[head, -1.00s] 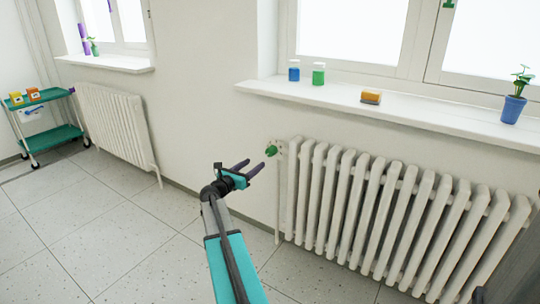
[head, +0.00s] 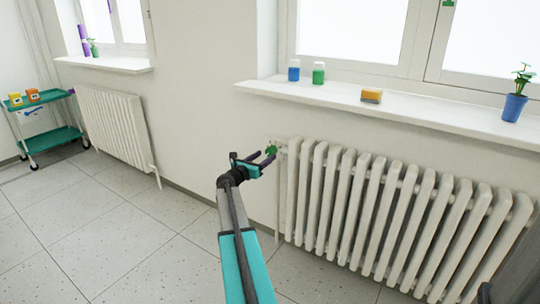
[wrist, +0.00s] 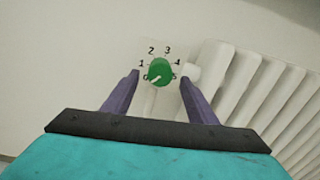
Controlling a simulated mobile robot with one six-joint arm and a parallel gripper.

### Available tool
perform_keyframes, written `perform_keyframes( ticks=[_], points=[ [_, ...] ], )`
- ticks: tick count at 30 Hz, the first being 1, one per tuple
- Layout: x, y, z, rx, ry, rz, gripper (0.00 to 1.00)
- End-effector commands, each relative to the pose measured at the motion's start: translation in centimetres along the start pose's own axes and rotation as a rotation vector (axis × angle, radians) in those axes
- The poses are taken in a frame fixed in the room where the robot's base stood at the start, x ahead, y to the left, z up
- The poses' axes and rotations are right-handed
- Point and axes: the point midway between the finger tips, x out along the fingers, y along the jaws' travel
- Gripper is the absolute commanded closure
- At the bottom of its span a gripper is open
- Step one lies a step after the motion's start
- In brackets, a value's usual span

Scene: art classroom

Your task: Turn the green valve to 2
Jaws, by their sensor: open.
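The green valve (head: 271,150) is a small knob at the upper left end of the near radiator. In the wrist view the green valve (wrist: 159,71) sits in front of a white dial plate (wrist: 150,47) marked with numbers from 0 to 5. A pale pointer mark on the knob points to the lower left, towards the 0. The 2 is at the plate's upper left. My gripper (head: 265,159) is open, with its fingertips close to the valve. In the wrist view my gripper (wrist: 160,77) has one purple finger on either side of the knob, with gaps between.
The white radiator (head: 375,205) extends to the right of the valve. Above it, the windowsill (head: 440,117) holds a blue jar (head: 294,72), a green jar (head: 318,75), a sponge-like block (head: 371,95) and a potted plant (head: 514,105).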

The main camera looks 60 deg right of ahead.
Motion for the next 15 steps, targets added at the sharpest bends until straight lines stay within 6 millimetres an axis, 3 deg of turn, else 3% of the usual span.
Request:
perform_keyframes(
  ticks=[6,15],
  points=[
    [2.8,0.1,-0.1,0.000,0.000,-0.001,0.47],
    [4.9,0.1,0.0,-0.001,0.000,0.000,0.47]
  ],
)
